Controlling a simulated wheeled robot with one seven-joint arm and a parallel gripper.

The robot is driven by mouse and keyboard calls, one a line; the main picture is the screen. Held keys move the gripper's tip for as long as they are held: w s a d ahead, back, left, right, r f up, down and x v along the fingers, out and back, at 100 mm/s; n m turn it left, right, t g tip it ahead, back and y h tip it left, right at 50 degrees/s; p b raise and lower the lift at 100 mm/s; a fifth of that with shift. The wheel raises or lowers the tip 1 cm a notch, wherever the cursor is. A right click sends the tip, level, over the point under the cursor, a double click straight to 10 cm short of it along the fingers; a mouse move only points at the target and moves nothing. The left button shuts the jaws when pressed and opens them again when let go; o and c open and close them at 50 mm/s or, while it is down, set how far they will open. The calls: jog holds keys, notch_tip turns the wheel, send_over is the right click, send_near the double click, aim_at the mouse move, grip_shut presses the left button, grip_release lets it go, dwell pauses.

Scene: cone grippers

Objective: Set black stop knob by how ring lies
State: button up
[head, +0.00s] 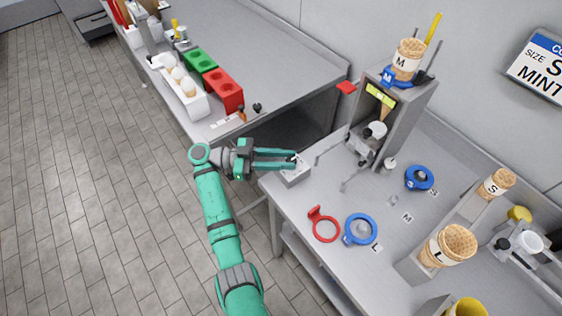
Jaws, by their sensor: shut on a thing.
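My gripper (293,159) reaches from the left over the near left corner of the right-hand counter. Its two teal fingers are shut on a small dark knob (294,158) on top of a small grey box (294,174); the fingers hide much of the knob, so its setting cannot be read. A red ring (326,240) with a red tab at its upper left lies flat on the counter. A blue ring (373,231) lies right of it, around a grey piece, near a label L. Another blue ring (419,188) lies farther back. A third blue ring (386,83) sits at the cone marked M.
A grey dispenser stand (400,125) with a cone on top rises behind the box. Cones in holders (445,246) stand at the right. The left counter (265,50) carries red and green blocks and a white tray. A gap separates the counters.

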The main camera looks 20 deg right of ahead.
jog(key=shift+s+d+f+m+g+y, duration=0.15)
jog(key=shift+m+g+y, duration=0.15)
jog(key=shift+g, duration=0.3)
jog(key=shift+s+d+f+m+g+y, duration=0.1)
jog(key=shift+s+m+g+y, duration=0.1)
jog(key=shift+m+g, duration=0.3)
jog(key=o, duration=1)
jog(key=shift+w+r, duration=0.1)
jog(key=shift+w, duration=0.05)
jog(key=shift+a, duration=0.1)
jog(key=shift+w+a, duration=0.25)
jog(key=shift+a, duration=0.05)
jog(key=v, duration=0.9)
jog(key=shift+a, duration=0.4)
